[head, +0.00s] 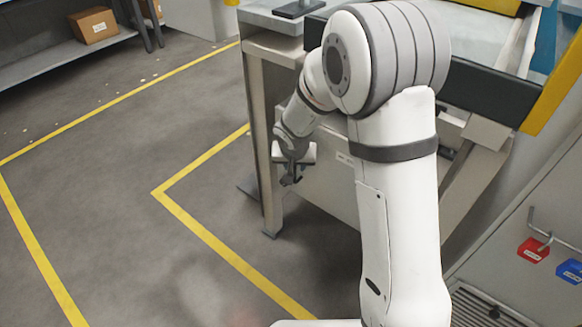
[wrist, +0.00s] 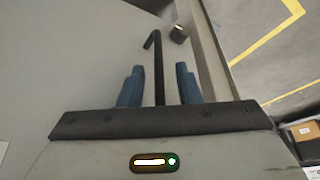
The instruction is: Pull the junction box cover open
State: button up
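The junction box cover (head: 328,185) seems to be the pale grey panel under the workbench in the head view; my arm hides part of it. In the wrist view a flat grey face (wrist: 80,60) fills the left and middle. A thin black handle (wrist: 158,70) with a bent end stands out in front of it. My gripper (wrist: 159,75) has its two blue fingers apart, one on each side of the handle, with a visible gap on both sides. In the head view my gripper (head: 290,176) is small and dark beside the panel's left end.
A small dark knob (wrist: 178,34) sits near the grey face's right edge. The workbench leg (head: 262,140) stands left of my gripper. Yellow-lined floor (head: 180,140) at the left is clear. A red padlock (head: 533,249) and a blue padlock (head: 570,271) hang at the right.

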jog(key=shift+w+f, duration=0.1)
jog(key=shift+f, duration=0.15)
grip_shut()
dwell(0.4)
